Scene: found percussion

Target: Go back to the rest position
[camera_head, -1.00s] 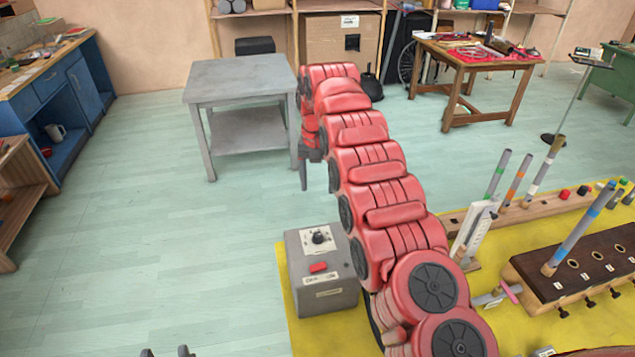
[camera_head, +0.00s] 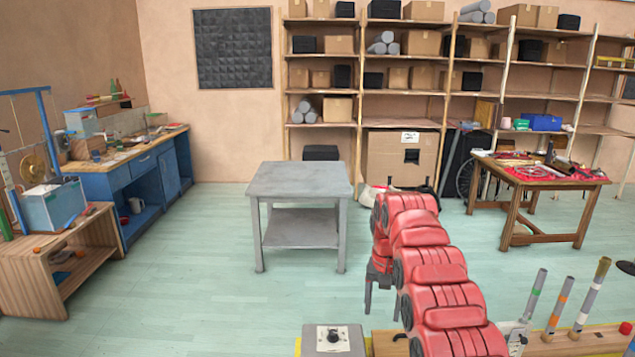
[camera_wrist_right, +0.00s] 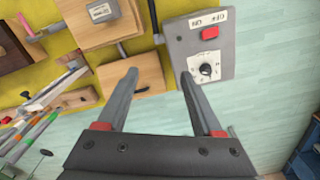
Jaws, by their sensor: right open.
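My right arm (camera_head: 440,270) is red and segmented and reaches forward from the lower right in the head view. My right gripper (camera_head: 381,298) hangs down at its far end, with dark fingers above the floor behind the grey control box. In the right wrist view the right gripper (camera_wrist_right: 160,88) is open, with nothing between its fingers. The grey control box (camera_wrist_right: 222,58) with a red button and a black knob lies beyond the fingers, at the right. My left gripper is not in view now.
A grey table (camera_head: 300,181) stands ahead with clear floor around it. A work table (camera_head: 540,183) stands right, shelves (camera_head: 450,60) behind, a blue cabinet (camera_head: 110,185) left.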

